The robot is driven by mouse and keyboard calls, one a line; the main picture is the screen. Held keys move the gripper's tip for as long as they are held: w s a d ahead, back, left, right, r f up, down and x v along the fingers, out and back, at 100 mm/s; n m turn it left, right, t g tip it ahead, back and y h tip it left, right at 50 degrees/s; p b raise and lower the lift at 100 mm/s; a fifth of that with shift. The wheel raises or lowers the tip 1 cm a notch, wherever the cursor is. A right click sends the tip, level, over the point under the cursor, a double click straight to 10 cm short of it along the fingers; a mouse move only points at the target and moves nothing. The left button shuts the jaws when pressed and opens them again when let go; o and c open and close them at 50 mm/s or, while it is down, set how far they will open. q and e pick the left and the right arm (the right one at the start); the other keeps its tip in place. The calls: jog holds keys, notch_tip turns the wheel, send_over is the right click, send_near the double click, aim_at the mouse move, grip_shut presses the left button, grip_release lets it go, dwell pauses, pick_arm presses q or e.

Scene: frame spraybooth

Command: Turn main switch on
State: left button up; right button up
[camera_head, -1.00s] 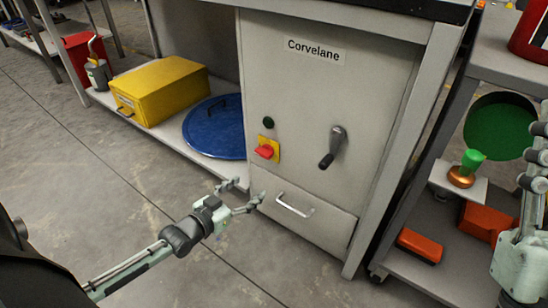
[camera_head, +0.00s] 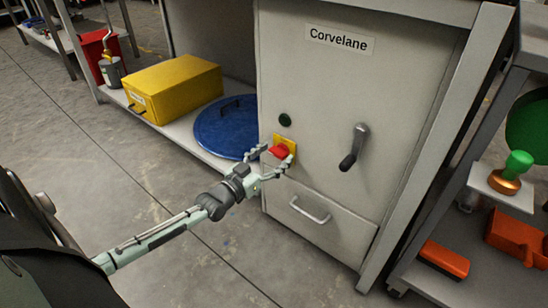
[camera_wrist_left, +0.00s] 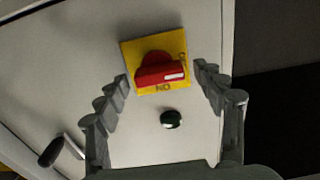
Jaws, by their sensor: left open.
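The main switch is a red rotary knob (camera_head: 279,151) on a yellow plate (camera_head: 291,144), on the front of the grey Corvelane cabinet. In the left wrist view the red knob (camera_wrist_left: 161,72) lies crosswise on the plate, with a pale mark at its right end and lettering on the yellow beside it. My left gripper (camera_head: 272,157) is open, with its fingers reaching toward the plate, one on each side of the knob. In the wrist view its fingertips (camera_wrist_left: 160,76) flank the switch. Whether they touch it I cannot tell. My right gripper is not in view.
A dark green round button (camera_head: 285,120) sits above the switch. A grey lever handle (camera_head: 354,147) is to the right and a drawer handle (camera_head: 309,210) below. A yellow box (camera_head: 172,85) and a blue round lid (camera_head: 228,127) lie on the left shelf.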

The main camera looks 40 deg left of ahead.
pick_arm(q)
jog(key=c, duration=1.2)
jog(key=shift+o, duration=0.2)
